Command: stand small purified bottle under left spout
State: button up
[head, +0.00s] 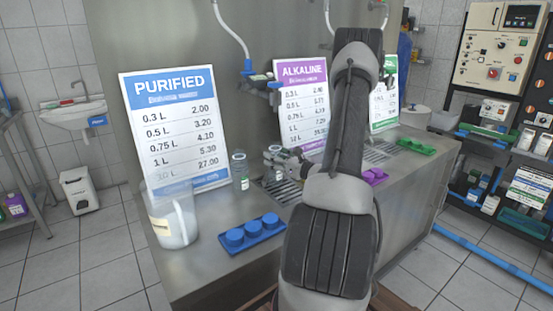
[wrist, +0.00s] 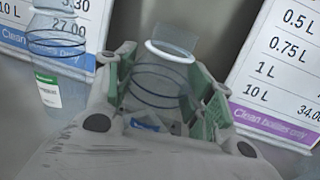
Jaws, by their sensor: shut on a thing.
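My gripper (head: 274,158) is over the metal counter near the drip grate (head: 284,192), below the left spout (head: 249,69). In the wrist view its green-padded fingers (wrist: 165,92) are shut on a clear open-necked bottle (wrist: 160,72) with thin dark rings. The base of that bottle is hidden by my gripper, so I cannot tell whether it touches the grate. A second clear bottle (head: 240,172) with a green and white label stands on the counter just left of my gripper; it also shows at the left of the wrist view (wrist: 48,92).
A PURIFIED price board (head: 175,130) stands behind on the left, an ALKALINE board (head: 302,72) behind my arm. A clear jug (head: 172,220) and a blue tray (head: 262,240) of blue caps sit at the front left. Purple caps (head: 374,177) and a green tray (head: 416,146) lie right.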

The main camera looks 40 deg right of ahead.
jog(key=shift+f, duration=0.15)
jog(key=o, duration=0.8)
